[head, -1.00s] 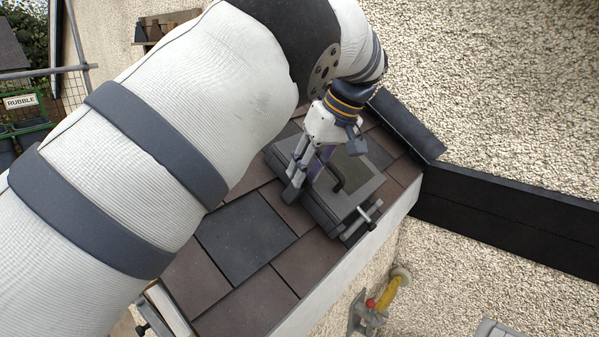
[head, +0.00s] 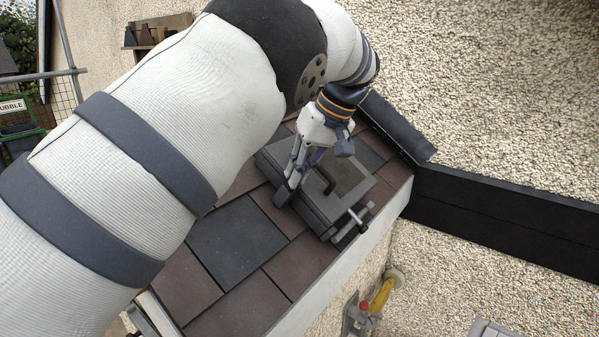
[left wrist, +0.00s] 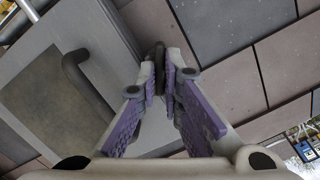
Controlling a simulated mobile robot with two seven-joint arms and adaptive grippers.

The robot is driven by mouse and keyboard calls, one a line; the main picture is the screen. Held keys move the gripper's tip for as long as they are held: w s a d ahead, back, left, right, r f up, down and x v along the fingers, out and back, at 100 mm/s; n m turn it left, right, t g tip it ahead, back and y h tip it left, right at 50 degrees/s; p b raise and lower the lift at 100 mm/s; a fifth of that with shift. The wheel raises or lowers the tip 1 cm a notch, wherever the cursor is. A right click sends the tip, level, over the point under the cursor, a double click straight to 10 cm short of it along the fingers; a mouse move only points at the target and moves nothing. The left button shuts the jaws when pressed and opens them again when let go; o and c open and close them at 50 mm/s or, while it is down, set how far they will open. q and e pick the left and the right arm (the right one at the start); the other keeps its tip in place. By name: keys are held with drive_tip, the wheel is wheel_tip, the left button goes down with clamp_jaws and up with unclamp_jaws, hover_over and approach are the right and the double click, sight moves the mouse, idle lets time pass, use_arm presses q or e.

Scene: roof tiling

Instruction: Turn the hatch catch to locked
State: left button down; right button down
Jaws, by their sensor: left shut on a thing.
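The hatch (head: 345,172) is a grey framed panel with a dark inset and a bent black handle (head: 325,181); it lies on the roof tiles. My left gripper (head: 284,193) is at the hatch's left edge, fingers pointing down. In the left wrist view, its purple-padded fingers (left wrist: 160,88) are shut on a small dark upright piece, which looks like the hatch catch (left wrist: 158,54). The fingers hide most of it, so I cannot tell its turn angle. The black handle (left wrist: 88,84) stands beside the fingers, apart from them. My right gripper is not in view.
A metal bar fitting (head: 351,222) sticks out at the hatch's near right edge. Brown and dark tiles (head: 238,240) surround the hatch. A black gutter (head: 490,215) runs to the right. A yellow-handled tool (head: 381,294) lies below the white roof edge.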

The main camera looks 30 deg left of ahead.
use_arm(q)
drive_tip(key=m, duration=0.4)
drive_tip(key=m+y, duration=0.1)
drive_tip(key=m, duration=0.2)
drive_tip(key=m+g, duration=0.1)
drive_tip(key=m, duration=0.3)
drive_tip(key=shift+w+d+f+m+y, duration=0.1)
drive_tip(key=shift+d+f+m+y, duration=0.1)
drive_tip(key=shift+d+m+y, duration=0.1)
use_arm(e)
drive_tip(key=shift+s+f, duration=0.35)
use_arm(q)
drive_tip(key=c, duration=1.7)
unclamp_jaws()
drive_tip(key=shift+a, duration=0.1)
